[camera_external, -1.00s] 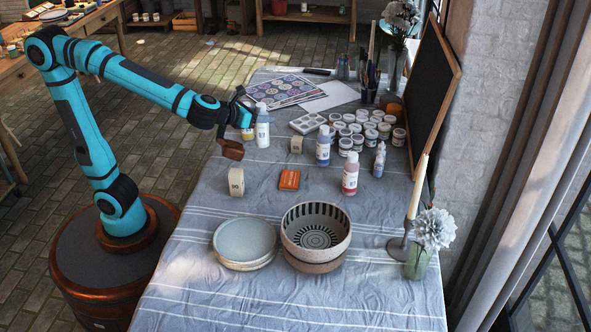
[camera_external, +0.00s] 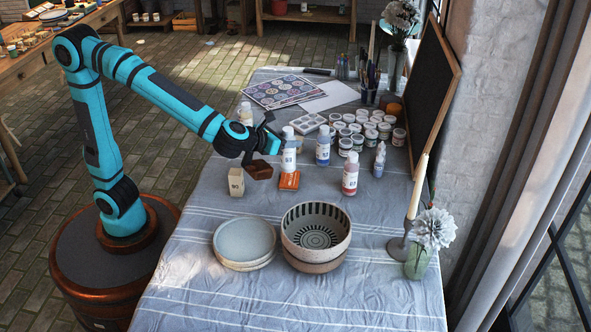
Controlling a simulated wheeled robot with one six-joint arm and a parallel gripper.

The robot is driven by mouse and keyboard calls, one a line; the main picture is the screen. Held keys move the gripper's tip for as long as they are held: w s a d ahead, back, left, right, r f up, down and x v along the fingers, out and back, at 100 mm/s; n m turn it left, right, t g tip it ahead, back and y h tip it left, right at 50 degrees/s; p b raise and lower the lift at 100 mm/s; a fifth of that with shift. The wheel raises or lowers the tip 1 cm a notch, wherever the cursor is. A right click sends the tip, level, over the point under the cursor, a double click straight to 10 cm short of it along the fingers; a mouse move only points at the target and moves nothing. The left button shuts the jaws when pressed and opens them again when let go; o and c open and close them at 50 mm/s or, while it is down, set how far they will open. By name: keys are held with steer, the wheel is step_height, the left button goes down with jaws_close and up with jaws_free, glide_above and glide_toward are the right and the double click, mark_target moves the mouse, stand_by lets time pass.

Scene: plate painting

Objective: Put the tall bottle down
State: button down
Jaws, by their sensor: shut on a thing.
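The tall bottle (camera_external: 289,157) is white with a printed label and a pale cap. It is upright in my gripper (camera_external: 278,146), which is shut on it from the left. Its lower end shows right at the back edge of an orange block (camera_external: 289,181) marked with dark print. I cannot tell whether the bottle touches the block or the cloth, or hangs a little above. The gripper covers part of the bottle's left side.
A blue-labelled bottle (camera_external: 323,148) and a red bottle (camera_external: 350,175) stand to the right. A cream block (camera_external: 237,182), plates (camera_external: 244,240) and a patterned bowl (camera_external: 316,233) are in front. Paint jars (camera_external: 358,132) crowd behind.

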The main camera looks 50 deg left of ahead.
mark_target(287, 156)
steer(key=shift+f, duration=3.1)
steer(key=c, duration=0.8)
jaws_free()
steer(key=shift+f, duration=0.1)
steer(key=shift+o, duration=0.2)
steer(key=shift+s+r, duration=0.2)
steer(key=v, duration=1.1)
steer(key=shift+s, duration=0.25)
steer(key=shift+r, duration=0.15)
